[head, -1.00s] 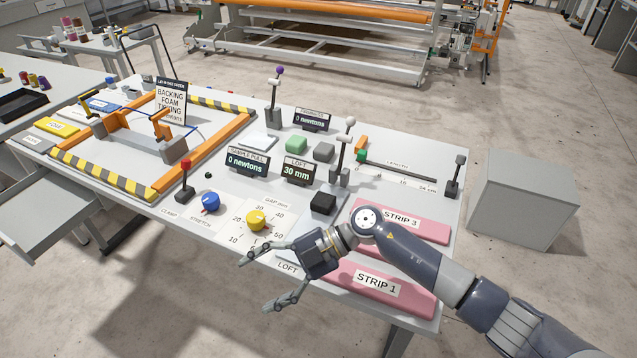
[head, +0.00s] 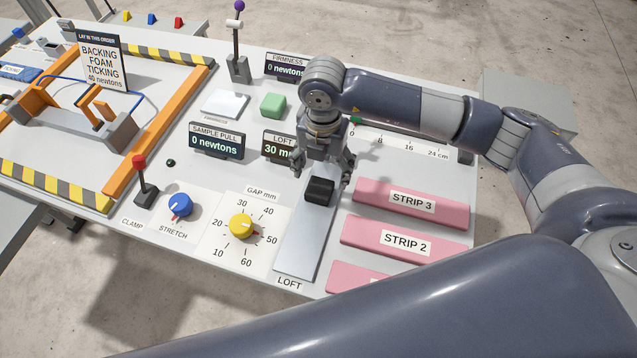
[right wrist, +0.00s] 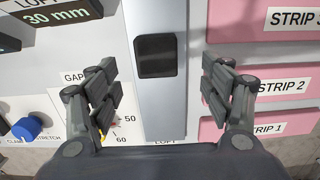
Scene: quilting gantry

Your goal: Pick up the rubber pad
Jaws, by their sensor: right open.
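A black block (head: 320,190), which looks like the rubber pad, sits on a long grey plate (head: 302,245) labelled LOFT. In the right wrist view the black block (right wrist: 157,55) shows between and beyond the fingers, with clear gaps on both sides. My right gripper (head: 323,172) is open and empty, pointing down at the far end of the plate, with its fingers to either side of the block. I cannot tell its exact height above the block. My left gripper is out of view.
Pink strips (head: 404,242) lie just right of the plate. The LOFT display (head: 280,147) stands close to the left finger. A yellow dial (head: 242,225), blue dial (head: 179,206) and red-topped clamp lever (head: 143,180) stand to the left. A green block (head: 273,106) is behind.

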